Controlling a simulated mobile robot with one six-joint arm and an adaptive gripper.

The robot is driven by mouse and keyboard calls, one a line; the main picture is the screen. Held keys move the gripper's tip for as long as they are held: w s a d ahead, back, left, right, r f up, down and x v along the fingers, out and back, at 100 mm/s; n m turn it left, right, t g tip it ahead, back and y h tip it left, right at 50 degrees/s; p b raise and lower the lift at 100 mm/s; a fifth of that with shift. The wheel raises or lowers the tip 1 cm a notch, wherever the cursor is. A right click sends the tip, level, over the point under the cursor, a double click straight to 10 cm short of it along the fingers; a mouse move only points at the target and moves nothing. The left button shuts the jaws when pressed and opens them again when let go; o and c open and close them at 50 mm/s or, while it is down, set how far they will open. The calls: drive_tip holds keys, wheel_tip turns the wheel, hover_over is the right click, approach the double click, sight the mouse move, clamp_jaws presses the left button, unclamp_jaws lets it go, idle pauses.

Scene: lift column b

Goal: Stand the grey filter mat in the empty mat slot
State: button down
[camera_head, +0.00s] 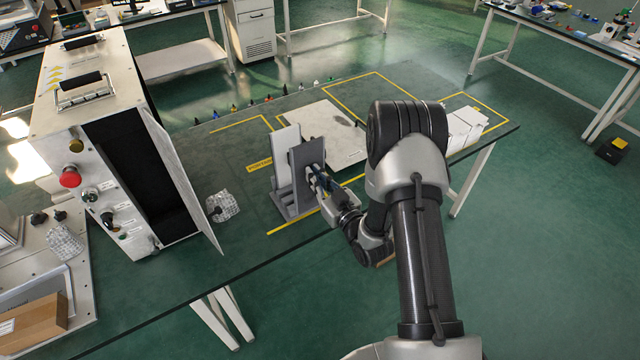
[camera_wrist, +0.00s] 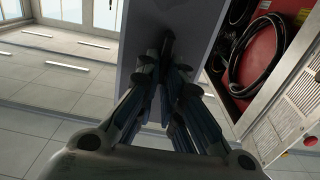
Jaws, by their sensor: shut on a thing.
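The grey filter mat (camera_head: 300,158) is upright at a small grey stand (camera_head: 284,205) on the green table. A pale mat (camera_head: 285,143) stands upright just left of it. My gripper (camera_head: 315,175) reaches in from the right and is shut on the grey mat's right side. In the wrist view the grey mat (camera_wrist: 147,25) fills the upper middle, with my gripper's fingertips (camera_wrist: 168,62) at its face. The mat's lower edge and the slot are hidden or too small to make out, so I cannot tell whether it is seated.
A tall open cabinet (camera_head: 120,150) with its door ajar stands on the left. A crumpled clear wrap (camera_head: 222,206) lies between it and the stand. A white panel (camera_head: 325,130) lies behind my gripper, and white boxes (camera_head: 465,128) stand further right. Small items line the back edge.

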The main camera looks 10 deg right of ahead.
drive_tip(key=shift+b+x, duration=0.95)
drive_tip(key=shift+x, duration=1.9)
drive_tip(key=shift+s+f+b, duration=0.1)
drive_tip(key=shift+f+b, duration=2.25)
drive_tip(key=shift+b, duration=0.35)
drive_tip(key=c, duration=1.7)
unclamp_jaws()
drive_tip(key=shift+o, duration=0.2)
drive_tip(key=v, duration=0.8)
drive_tip(key=shift+b, duration=0.45)
